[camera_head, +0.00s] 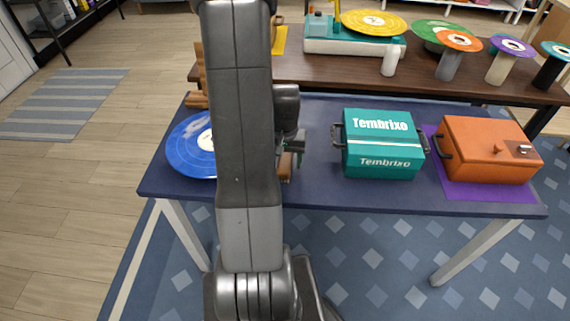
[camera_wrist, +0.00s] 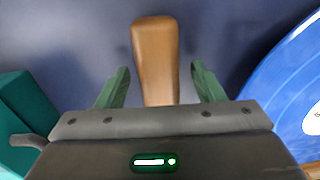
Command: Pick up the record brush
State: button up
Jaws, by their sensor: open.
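The record brush (camera_wrist: 156,50), a brown wooden bar with a rounded end, lies on the dark blue table (camera_head: 330,193). In the wrist view it runs between the two green fingers of my gripper (camera_wrist: 160,72), with a gap on each side; its near part is hidden behind the gripper body. In the head view my gripper (camera_head: 291,155) is over the table, partly behind my arm. A small brown part of the brush (camera_head: 286,168) shows below it. My gripper is open and holds nothing.
A blue record (camera_head: 187,148) lies to the left, partly behind my arm. A teal Tembrixo case (camera_head: 381,145) stands to the right, then an orange case (camera_head: 490,150) on a purple mat. Behind, a brown table (camera_head: 290,70) bears a turntable and several discs on stands.

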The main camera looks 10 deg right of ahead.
aim_at(285, 159)
jog(key=shift+f, duration=0.15)
jog(key=c, duration=1.1)
notch_tip(285, 159, up, 10)
jog(key=shift+r+p, duration=0.1)
jog(key=shift+p, duration=0.55)
